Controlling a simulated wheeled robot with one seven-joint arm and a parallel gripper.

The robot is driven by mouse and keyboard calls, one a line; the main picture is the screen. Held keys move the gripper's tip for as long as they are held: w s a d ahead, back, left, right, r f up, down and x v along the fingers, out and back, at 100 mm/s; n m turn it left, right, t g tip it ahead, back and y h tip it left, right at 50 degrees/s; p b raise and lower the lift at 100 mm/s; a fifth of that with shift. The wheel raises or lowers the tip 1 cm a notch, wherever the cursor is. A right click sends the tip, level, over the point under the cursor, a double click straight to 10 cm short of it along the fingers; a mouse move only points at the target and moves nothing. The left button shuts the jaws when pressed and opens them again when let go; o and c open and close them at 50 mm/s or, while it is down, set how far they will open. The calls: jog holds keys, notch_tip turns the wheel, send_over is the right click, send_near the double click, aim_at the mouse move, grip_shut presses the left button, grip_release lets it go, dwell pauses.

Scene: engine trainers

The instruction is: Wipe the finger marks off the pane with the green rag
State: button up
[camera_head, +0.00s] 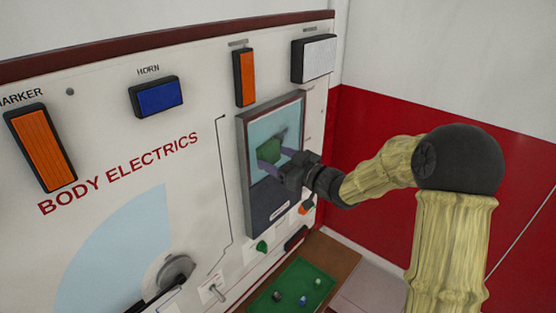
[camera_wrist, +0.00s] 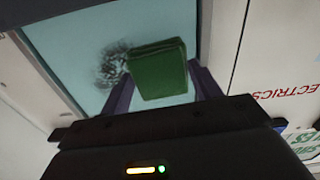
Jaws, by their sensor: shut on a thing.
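The pane (camera_head: 260,130) is a pale blue panel in a grey frame on the upright trainer board; it also fills the top of the wrist view (camera_wrist: 75,40). A dark smudge of finger marks (camera_wrist: 110,66) shows on the pane, just left of the rag in the wrist view. In the head view a dark patch of the marks (camera_head: 281,133) shows beside the rag. The green rag (camera_head: 269,151) is a folded pad (camera_wrist: 158,70). My gripper (camera_head: 276,163) is shut on it, a finger at each side, in front of the pane. I cannot tell whether the rag touches the glass.
A green-lined tray (camera_head: 283,280) with several small items stands below the pane. A green knob (camera_head: 262,246) and a toggle switch (camera_head: 216,292) stick out of the board. Orange, blue and white lamps sit above and left. A red-and-white wall (camera_head: 400,115) stands at right.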

jog(key=shift+w+a, duration=0.3)
jog(key=shift+a, duration=0.05)
dwell(0.3)
jog(key=w+d+p, duration=0.1)
jog(key=w+d, duration=0.1)
jog(key=w, duration=0.1)
jog(key=shift+d+p, duration=0.3)
jog(key=shift+d, duration=0.05)
jog(key=shift+w, duration=0.1)
jog(key=shift+w+d+p, duration=0.45)
jog(key=shift+w+d, duration=0.1)
jog(key=shift+w, duration=0.25)
jog(key=shift+w+d+p, duration=0.4)
jog(key=shift+w+d, duration=0.15)
jog(key=shift+w, duration=0.2)
jog(key=shift+w+d+r+p, duration=0.15)
jog(key=shift+w+d+p, duration=0.2)
jog(key=shift+w, duration=0.05)
jog(key=shift+w+d+p, duration=0.55)
jog(key=shift+w+d, duration=0.35)
jog(key=shift+w, duration=0.3)
